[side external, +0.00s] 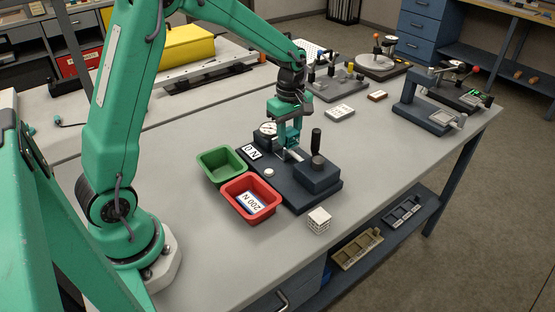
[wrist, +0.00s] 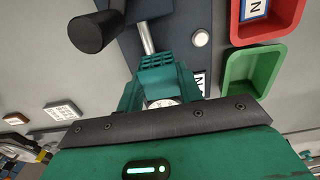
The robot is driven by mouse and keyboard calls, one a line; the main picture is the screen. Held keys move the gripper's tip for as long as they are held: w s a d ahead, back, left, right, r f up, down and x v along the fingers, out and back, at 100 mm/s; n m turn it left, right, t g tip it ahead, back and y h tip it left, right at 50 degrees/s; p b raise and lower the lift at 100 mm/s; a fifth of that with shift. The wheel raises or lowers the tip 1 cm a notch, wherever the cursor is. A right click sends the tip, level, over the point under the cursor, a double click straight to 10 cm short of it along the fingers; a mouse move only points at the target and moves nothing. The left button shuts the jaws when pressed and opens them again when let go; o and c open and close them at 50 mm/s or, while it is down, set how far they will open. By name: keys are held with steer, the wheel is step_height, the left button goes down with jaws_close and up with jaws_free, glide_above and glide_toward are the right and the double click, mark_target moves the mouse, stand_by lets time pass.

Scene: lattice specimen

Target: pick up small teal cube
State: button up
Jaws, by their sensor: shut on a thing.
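My gripper (side external: 286,140) is over the dark test fixture (side external: 266,178), pointing down. It is shut on the small teal cube (wrist: 156,72), which has a lattice of slots and sits between the two green fingers in the wrist view. In the side view the cube (side external: 293,137) is small and partly hidden by the fingers. The end of a metal rod on the fixture (wrist: 148,38) is right by the cube. I cannot tell whether they touch, or whether the cube is clear of the fixture.
A green bin (side external: 204,158) and a red bin (side external: 271,212) with a "200 N" label stand left of the fixture. A dial gauge (side external: 267,130) and black upright handle (side external: 316,141) rise beside my gripper. A white lattice cube (side external: 319,221) lies near the table's front edge.

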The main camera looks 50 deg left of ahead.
steer(key=s+d+r, duration=0.2)
steer(key=d+r, duration=0.2)
steer(key=d, duration=0.3)
steer(key=shift+s+r, duration=0.25)
steer(key=shift+s, duration=0.05)
steer(key=shift+s+d, duration=0.1)
stand_by(0.7)
steer(key=s+r, duration=0.1)
steer(key=s, duration=1.2)
steer(key=shift+s, duration=0.15)
steer(key=shift+f, duration=0.2)
steer(key=shift+f, duration=2.8)
